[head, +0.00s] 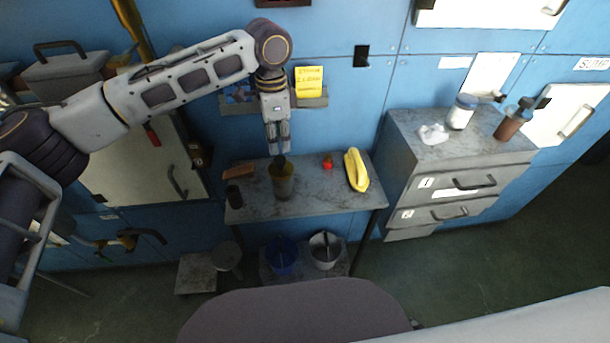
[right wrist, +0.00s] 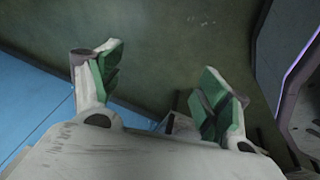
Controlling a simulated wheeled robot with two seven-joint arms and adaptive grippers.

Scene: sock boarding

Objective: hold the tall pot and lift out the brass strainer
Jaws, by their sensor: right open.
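The tall pot (head: 282,186) is a dull olive-brown cylinder. It stands upright on the marble-topped table (head: 313,204) in the head view. My left gripper (head: 278,151) points down from above, with its fingertips at the pot's mouth. I cannot tell whether they touch the rim or something inside, or whether they are shut. The brass strainer cannot be made out apart from the pot; the gripper and the dark mouth hide it. My right gripper (right wrist: 162,72) is open and empty in the right wrist view, over the floor and away from the pot.
On the table are a dark cup (head: 234,196), a brown block (head: 239,171), a small red object (head: 327,162) and yellow bananas (head: 356,170). A blue bucket (head: 281,257) and a white bucket (head: 324,251) stand below. A drawer cabinet (head: 455,185) stands to the right.

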